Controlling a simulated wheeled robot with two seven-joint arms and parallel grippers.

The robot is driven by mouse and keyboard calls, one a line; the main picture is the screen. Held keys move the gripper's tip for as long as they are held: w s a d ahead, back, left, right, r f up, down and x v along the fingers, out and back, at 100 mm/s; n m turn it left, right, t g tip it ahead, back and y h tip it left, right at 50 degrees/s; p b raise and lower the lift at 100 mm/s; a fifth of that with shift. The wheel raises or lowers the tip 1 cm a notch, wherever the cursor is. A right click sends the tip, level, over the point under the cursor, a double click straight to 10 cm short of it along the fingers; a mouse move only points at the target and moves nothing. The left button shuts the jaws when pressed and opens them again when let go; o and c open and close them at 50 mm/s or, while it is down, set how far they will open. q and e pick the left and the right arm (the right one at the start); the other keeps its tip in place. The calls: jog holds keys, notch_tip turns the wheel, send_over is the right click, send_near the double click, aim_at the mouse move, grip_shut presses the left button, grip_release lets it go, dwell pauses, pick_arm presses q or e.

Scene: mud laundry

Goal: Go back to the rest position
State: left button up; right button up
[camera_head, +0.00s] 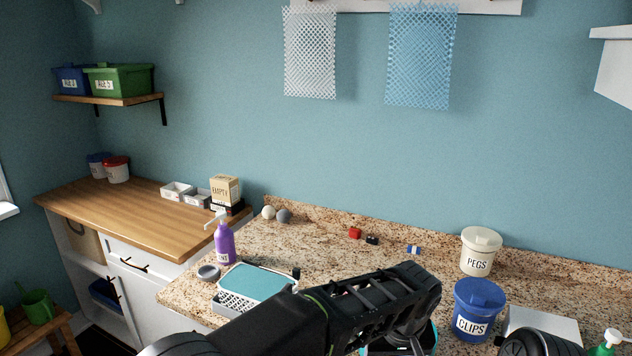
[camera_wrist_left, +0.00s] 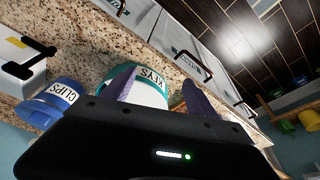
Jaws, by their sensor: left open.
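My left arm reaches in from the bottom of the head view, over the front of the speckled counter (camera_head: 330,245). My left gripper (camera_head: 408,332) points down there, and its fingertips are partly hidden by the arm. In the left wrist view the two fingers of the gripper (camera_wrist_left: 160,88) stand apart. A white container labelled KEYS (camera_wrist_left: 149,92) with a teal rim shows between and beyond them. I cannot tell how close the fingers are to it. In the head view the arm mostly hides that container. My right gripper is not visible; only a dark rounded part shows at the bottom right.
A blue CLIPS tub (camera_head: 478,312) stands just right of my left gripper, with a PEGS tub (camera_head: 480,252) behind. A purple pump bottle (camera_head: 224,243) and a teal-topped basket (camera_head: 257,281) stand left of it. The middle back counter holds only small items.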

pick_arm(q)
jog(key=s+a+f+g+h+b, duration=0.15)
jog(key=a+f, duration=0.25)
jog(key=f, duration=0.6)
jog(key=s+a+f+b, duration=0.1)
jog(key=s+a+f, duration=0.1)
jog(key=a+f, duration=0.5)
jog(key=s+a+f+g+h+b, duration=0.1)
jog(key=s+a+f+b, duration=0.1)
jog(key=f, duration=1)
jog(key=s+a+f+n+b, duration=0.1)
jog(key=s+a+f, duration=0.3)
jog(key=s, duration=0.5)
jog(key=s+a+f+n+h+b, duration=0.1)
jog(key=s+a+f, duration=0.3)
jog(key=s+f, duration=0.4)
jog(key=shift+s+a+f+b, duration=0.25)
jog(key=shift+s+a+b, duration=0.1)
jog(key=shift+b, duration=0.3)
